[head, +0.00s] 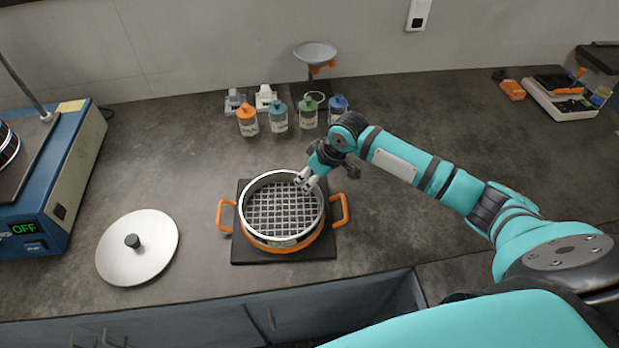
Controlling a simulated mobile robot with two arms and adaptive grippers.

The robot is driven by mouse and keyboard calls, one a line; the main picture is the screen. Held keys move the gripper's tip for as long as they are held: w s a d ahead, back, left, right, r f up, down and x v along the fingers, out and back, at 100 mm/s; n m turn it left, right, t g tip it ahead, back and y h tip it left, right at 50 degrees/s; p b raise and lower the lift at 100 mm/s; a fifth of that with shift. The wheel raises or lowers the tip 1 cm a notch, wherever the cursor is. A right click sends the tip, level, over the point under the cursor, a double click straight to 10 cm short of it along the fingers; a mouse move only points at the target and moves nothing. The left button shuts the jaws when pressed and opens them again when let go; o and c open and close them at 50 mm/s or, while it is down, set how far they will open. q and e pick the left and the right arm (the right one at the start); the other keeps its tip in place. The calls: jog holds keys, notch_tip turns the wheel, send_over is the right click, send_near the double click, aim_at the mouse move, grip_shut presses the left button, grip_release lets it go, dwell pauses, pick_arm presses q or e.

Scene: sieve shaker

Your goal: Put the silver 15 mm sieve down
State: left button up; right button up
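The silver sieve (244,204) is a round metal ring with a coarse square mesh. It sits level on, or very close above, an orange ring with two side handles (340,208), on a black square base (325,250). My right gripper (304,184) is at the far right part of the sieve's rim, pointing down and left. Its two light fingertips show apart with a narrow gap, over the rim and the inner wall. Whether they touch the rim is hard to tell. My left gripper is not in view. No size marking on the sieve is readable.
A silver lid with a black knob (160,255) lies on the counter left of the sieve. A blue machine showing OFF (50,200) stands at far left. Several bottles (279,120) and a funnel stand (314,52) are behind. A white tray (565,100) is at far right.

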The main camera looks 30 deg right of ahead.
jog(key=shift+r, duration=0.1)
jog(key=v, duration=1.2)
jog(key=shift+b, duration=0.35)
jog(key=shift+a, duration=0.1)
